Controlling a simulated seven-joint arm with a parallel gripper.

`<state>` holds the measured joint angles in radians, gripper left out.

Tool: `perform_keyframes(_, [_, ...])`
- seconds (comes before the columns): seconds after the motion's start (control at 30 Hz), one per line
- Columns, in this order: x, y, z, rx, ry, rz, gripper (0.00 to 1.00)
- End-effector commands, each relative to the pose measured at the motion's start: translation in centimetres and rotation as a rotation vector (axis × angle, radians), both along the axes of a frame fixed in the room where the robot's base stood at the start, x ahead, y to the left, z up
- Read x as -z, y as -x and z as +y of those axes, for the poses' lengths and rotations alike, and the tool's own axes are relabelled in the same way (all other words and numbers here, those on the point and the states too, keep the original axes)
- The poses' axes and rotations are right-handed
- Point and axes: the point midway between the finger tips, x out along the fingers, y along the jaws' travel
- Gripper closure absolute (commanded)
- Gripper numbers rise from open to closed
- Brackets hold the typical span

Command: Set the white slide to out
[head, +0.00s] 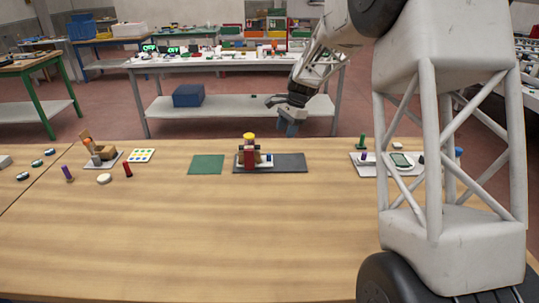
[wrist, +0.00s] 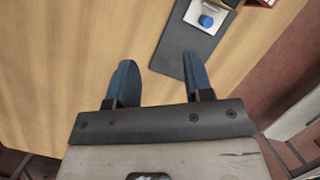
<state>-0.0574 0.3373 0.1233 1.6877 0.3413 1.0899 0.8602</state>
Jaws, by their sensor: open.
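The glass edger is a small machine with a dark red block (head: 249,158) and a yellow top, standing on a dark grey base plate (head: 290,163). A white piece with a round blue knob (wrist: 206,21), which looks like the white slide (wrist: 194,14), lies on the plate at the top of the wrist view. In the head view the slide is small and partly hidden by the red block. My gripper (head: 289,128) is open and empty, above and to the right of the machine. In the wrist view its blue fingers (wrist: 160,78) are apart, the right one overlapping the plate's edge.
A green mat (head: 206,164) lies left of the base plate. A dotted card (head: 142,155), a red peg (head: 128,170) and a wooden fixture (head: 100,152) are farther left. A grey tray (head: 371,169) with small items is to the right. The front of the table (head: 220,235) is clear.

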Motion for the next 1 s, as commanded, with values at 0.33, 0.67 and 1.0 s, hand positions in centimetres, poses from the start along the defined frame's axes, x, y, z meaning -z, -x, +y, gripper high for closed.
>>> perform_keyframes(0.33, [6.0, -6.5, 2.0, 0.118, -0.029, 0.084, 0.53])
perform_keyframes(0.67, [9.1, -9.3, 3.0, 0.180, -0.042, 0.125, 0.53])
perform_keyframes(1.0, [9.2, -9.4, 3.0, 0.184, -0.042, 0.128, 0.53])
